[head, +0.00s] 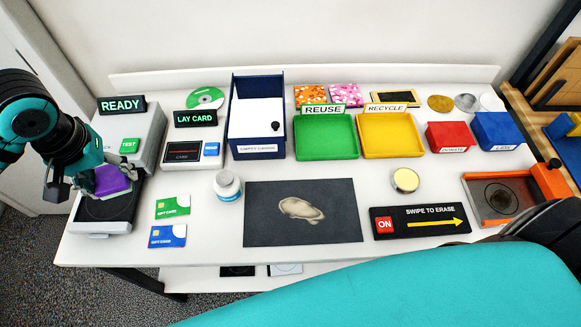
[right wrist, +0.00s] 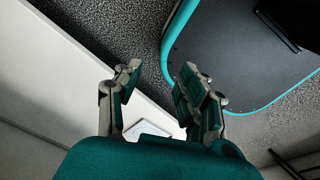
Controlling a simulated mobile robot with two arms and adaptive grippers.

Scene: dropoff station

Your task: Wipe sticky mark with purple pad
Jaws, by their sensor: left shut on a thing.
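A beige, irregular sticky mark (head: 301,209) lies on a dark grey mat (head: 262,230) in the middle front of the white table. My left gripper (head: 88,184) is at the far left of the head view, shut on the purple pad (head: 114,180). It holds the pad over the grey device with a dark round plate, well left of the mark. The gripper partly hides the pad. My right gripper (right wrist: 160,85) shows in the right wrist view with its fingers apart and nothing between them, away from the tabletop.
A round tin (head: 405,180) and a swipe-to-erase panel (head: 420,221) stand right of the mat. Green (head: 326,155) and yellow trays are behind. My teal body fills the lower right.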

